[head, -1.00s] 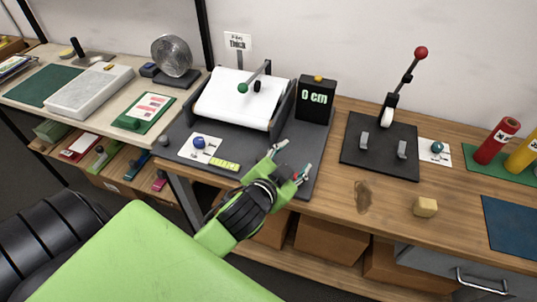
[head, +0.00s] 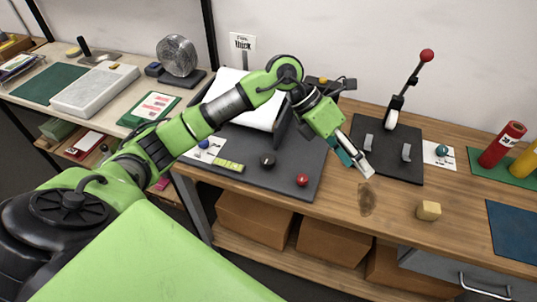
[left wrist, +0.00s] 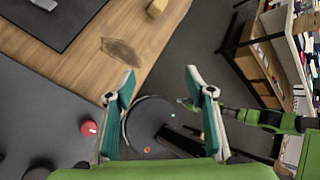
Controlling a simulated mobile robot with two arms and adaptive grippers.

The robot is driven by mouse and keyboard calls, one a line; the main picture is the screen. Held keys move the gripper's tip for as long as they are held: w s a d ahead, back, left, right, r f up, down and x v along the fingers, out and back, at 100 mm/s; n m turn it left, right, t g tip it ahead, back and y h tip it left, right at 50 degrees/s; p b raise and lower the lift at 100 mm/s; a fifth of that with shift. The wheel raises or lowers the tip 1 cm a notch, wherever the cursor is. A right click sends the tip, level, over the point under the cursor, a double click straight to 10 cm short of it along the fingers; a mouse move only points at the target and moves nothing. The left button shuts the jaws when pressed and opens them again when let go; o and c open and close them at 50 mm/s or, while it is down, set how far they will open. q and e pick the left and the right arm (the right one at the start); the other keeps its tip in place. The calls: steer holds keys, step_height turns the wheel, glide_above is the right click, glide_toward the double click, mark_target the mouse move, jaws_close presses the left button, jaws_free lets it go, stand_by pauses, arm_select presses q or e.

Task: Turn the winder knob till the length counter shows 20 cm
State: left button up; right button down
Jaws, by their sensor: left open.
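The winder with its white sheet (head: 228,84) stands on the grey board (head: 285,150), partly behind my left arm. The crank with the green ball knob is hidden by that arm. The length counter is almost wholly covered by my left wrist, so its reading is hidden now; it read 0 cm one second ago. My left gripper (head: 355,160) is open and empty, in the air over the board's right edge. In the left wrist view its two fingers (left wrist: 158,95) stand wide apart with nothing between them. A green arm, likely my right, shows there; its gripper (left wrist: 188,104) is too small to read.
A black knob (head: 267,160) and a red knob (head: 302,179) sit on the board's front part. To the right stand a lever press (head: 383,145) with a red ball handle and a yellowish block (head: 429,211). Bare wood lies around a brown stain (head: 367,198).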

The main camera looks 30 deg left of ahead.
arm_select(q)
steer(key=w+a+f+y, duration=0.1)
steer(key=a+y, duration=0.4)
steer(key=a, duration=0.9)
steer(key=r+n+g+y, duration=0.1)
steer(key=r+n+y, duration=0.1)
steer(key=y, duration=0.2)
glide_above(268, 158)
step_height(268, 158, down, 14)
steer(key=p, duration=0.4)
steer(key=shift+c, duration=0.3)
steer(key=c, duration=1)
